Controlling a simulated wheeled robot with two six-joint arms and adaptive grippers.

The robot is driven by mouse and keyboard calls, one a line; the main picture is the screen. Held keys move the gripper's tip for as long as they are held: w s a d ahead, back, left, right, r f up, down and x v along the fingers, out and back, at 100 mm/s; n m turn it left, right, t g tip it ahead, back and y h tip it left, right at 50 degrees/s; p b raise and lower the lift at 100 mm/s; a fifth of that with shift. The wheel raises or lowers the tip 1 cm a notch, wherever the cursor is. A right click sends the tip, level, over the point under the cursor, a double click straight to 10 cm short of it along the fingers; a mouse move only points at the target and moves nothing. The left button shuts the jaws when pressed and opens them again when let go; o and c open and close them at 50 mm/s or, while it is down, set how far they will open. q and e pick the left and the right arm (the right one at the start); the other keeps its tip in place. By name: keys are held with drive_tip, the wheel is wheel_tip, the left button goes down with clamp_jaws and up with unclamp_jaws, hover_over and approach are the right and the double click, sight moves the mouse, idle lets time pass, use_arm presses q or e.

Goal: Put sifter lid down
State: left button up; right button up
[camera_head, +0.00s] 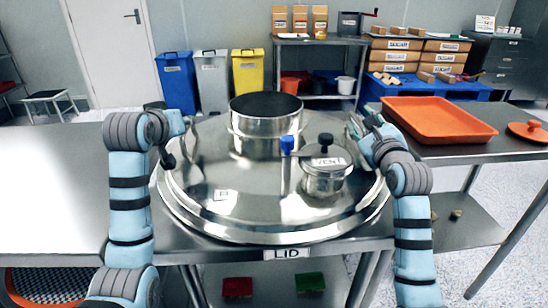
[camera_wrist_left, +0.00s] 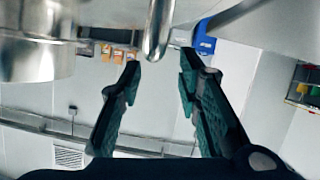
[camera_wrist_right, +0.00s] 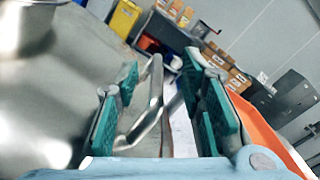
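The sifter lid (camera_head: 230,208) is a wide round steel disc with a raised cylinder (camera_head: 265,125), a blue-topped post (camera_head: 287,160) and a small pot marked VENT (camera_head: 325,175). It lies level over the table spot labelled LID (camera_head: 287,254). My left gripper (camera_head: 182,130) is at the lid's left side. In the left wrist view its fingers (camera_wrist_left: 160,62) are apart, with a steel handle bar (camera_wrist_left: 158,28) at the gap between the tips. My right gripper (camera_head: 360,130) is at the right side. In the right wrist view its fingers (camera_wrist_right: 165,75) stand apart on both sides of the steel handle (camera_wrist_right: 150,105).
An orange tray (camera_head: 437,118) and a small orange lid (camera_head: 527,130) are on the right-hand table. The steel table (camera_head: 50,180) is bare on the left. Bins (camera_head: 178,82), a bench and boxes (camera_head: 398,57) stand along the back wall.

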drive_tip(key=shift+r, duration=0.1)
drive_tip(key=shift+s, duration=0.2)
hover_over(377, 179)
use_arm(q)
drive_tip(key=v, duration=0.9)
drive_tip(key=shift+s, duration=0.25)
